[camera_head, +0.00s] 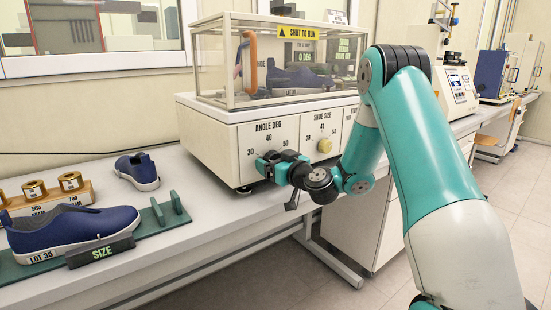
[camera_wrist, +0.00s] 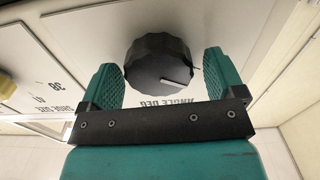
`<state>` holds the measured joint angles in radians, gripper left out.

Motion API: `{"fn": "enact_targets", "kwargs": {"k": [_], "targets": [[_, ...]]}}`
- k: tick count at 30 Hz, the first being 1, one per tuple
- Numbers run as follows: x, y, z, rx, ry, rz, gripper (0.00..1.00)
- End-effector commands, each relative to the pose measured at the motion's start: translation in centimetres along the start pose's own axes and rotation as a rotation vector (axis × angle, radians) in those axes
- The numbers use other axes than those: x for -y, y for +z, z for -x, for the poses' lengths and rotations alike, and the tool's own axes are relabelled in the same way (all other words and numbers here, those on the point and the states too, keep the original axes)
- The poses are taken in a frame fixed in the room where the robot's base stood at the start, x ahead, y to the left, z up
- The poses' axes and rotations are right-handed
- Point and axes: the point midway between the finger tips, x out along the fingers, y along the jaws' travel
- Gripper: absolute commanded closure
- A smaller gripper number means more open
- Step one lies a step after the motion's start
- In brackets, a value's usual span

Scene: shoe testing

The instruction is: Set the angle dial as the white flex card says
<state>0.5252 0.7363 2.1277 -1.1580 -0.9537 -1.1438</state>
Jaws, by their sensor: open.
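The angle dial (camera_wrist: 152,62) is a black ridged knob with a pale pointer mark. In the wrist view it sits between the two green fingers of my gripper (camera_wrist: 160,72), which is open around it. A gap shows on each side, so it does not look clamped. In the head view my gripper (camera_head: 268,164) is at the machine's front panel (camera_head: 222,148), below the ANGLE DEG label, and hides the dial. The numbers 30, 40 and 50 show around it. I cannot pick out the white flex card for certain or read it.
A clear cover (camera_head: 225,65) on top encloses a shoe. Blue shoes (camera_head: 70,230), brass weights (camera_head: 70,181) and a green rack (camera_head: 165,213) are on the bench at left.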

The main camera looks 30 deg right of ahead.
Motion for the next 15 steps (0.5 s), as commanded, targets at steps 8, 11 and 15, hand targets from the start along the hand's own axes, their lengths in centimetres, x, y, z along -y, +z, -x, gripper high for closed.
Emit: {"fn": "enact_targets", "kwargs": {"k": [8,11,15], "targets": [[-0.02,0.03,0.03,0.0,0.0,0.0,0.44],[-0.02,0.03,0.04,0.0,0.0,0.0,0.61],[-0.01,0.03,0.04,0.0,0.0,-0.003,0.61]]}}
